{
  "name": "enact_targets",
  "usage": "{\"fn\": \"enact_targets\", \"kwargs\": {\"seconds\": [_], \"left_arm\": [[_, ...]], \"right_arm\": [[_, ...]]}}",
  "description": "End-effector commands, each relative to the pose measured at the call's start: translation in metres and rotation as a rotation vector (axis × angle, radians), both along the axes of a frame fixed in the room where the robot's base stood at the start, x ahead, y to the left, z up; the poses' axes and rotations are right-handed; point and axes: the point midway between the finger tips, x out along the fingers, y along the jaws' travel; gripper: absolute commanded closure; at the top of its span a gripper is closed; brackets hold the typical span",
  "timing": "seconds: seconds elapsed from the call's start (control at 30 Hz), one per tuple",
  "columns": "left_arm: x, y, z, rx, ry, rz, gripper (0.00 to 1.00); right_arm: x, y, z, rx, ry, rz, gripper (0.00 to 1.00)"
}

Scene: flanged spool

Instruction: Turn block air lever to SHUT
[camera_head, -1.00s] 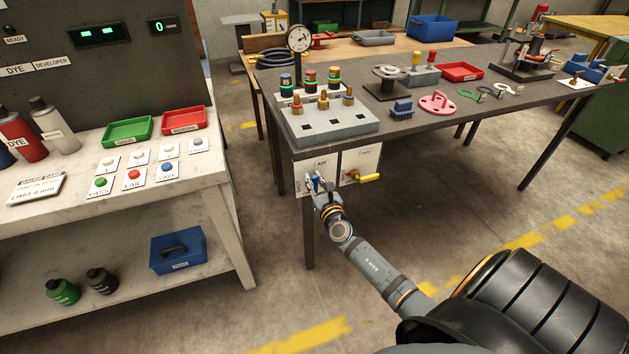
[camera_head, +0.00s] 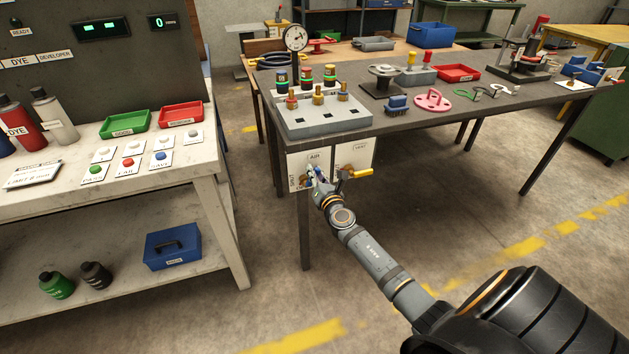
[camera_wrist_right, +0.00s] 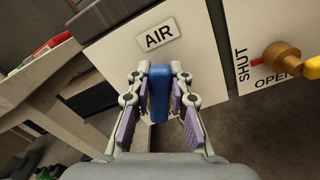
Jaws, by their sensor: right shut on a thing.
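The block air lever has a blue handle (camera_wrist_right: 159,92), seen in the right wrist view below the AIR label (camera_wrist_right: 159,34). In the head view it is a small blue piece on the white AIR panel (camera_head: 297,174) at the front of the dark bench. My right gripper (camera_wrist_right: 160,100) is shut on the blue handle, with a purple pad on each side of it. It also shows in the head view (camera_head: 316,180). Lettering below the handle is mostly hidden by the gripper. My left gripper is not in view.
A second white panel stands to the right with a brass valve and yellow handle (camera_head: 358,172); its SHUT and OPEN marks (camera_wrist_right: 242,65) show in the wrist view. The dark bench (camera_head: 440,110) carries a grey block, spool and trays. A white table (camera_head: 60,205) stands left.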

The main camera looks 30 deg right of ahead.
Motion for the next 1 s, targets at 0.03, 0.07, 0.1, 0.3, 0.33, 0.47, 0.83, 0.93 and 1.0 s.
{"fn": "enact_targets", "kwargs": {"seconds": [0.03, 0.07, 0.1, 0.3, 0.33, 0.47, 0.83, 0.93, 1.0], "left_arm": [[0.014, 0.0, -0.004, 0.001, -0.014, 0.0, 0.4], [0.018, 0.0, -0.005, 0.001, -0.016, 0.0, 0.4], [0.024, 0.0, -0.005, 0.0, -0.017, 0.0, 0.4], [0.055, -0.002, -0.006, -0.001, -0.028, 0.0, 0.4], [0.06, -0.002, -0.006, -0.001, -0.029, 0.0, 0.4], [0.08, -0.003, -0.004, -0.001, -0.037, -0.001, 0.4], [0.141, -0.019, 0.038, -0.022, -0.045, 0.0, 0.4], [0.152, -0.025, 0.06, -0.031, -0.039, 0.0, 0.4], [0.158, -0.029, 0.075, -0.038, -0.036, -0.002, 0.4]], "right_arm": [[-0.001, -0.003, -0.006, 0.041, -0.009, 0.0, 1.0], [-0.001, -0.004, -0.007, 0.07, -0.016, 0.0, 1.0], [-0.002, -0.006, -0.009, 0.106, -0.025, 0.001, 1.0], [-0.004, -0.014, -0.016, 0.292, -0.069, -0.001, 1.0], [-0.004, -0.015, -0.017, 0.319, -0.076, -0.001, 1.0], [-0.005, -0.02, -0.023, 0.44, -0.105, -0.001, 1.0], [-0.008, -0.028, -0.041, 0.769, -0.182, -0.001, 1.0], [-0.008, -0.029, -0.045, 0.843, -0.2, -0.001, 1.0], [-0.008, -0.03, -0.047, 0.889, -0.211, -0.001, 1.0]]}}
